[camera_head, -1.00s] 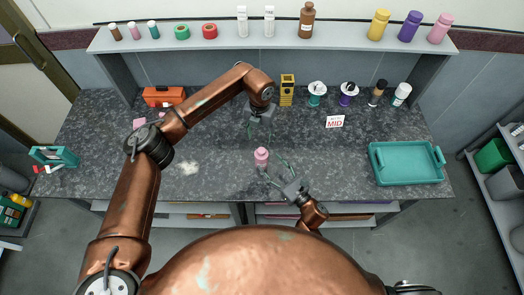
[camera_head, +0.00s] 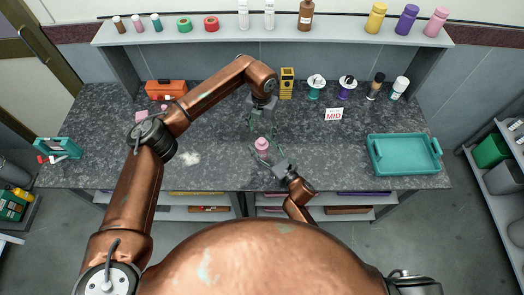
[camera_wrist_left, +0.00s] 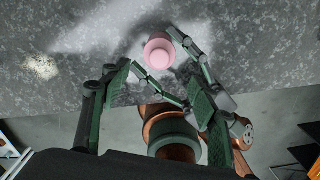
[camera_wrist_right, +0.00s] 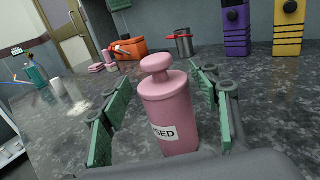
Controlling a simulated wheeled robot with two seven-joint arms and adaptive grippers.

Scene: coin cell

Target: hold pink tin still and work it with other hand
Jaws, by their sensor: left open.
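The pink tin (camera_head: 262,147) stands upright on the dark stone worktop, near its front edge. It has a round knob on top and a white label partly reading "SED" in the right wrist view (camera_wrist_right: 165,110). My right gripper (camera_head: 264,156) is low at the tin, its fingers on either side of the body with gaps visible in the right wrist view. My left gripper (camera_head: 263,124) is open and empty, just behind and above the tin, pointing down. The left wrist view shows the tin's top (camera_wrist_left: 159,52) beyond its fingers.
A teal tray (camera_head: 405,155) lies at the right. A yellow case (camera_head: 286,83), dispensers, bottles and a "MID" card (camera_head: 334,114) stand along the back. An orange toolbox (camera_head: 166,89) and pink blocks are back left. The worktop between tin and tray is clear.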

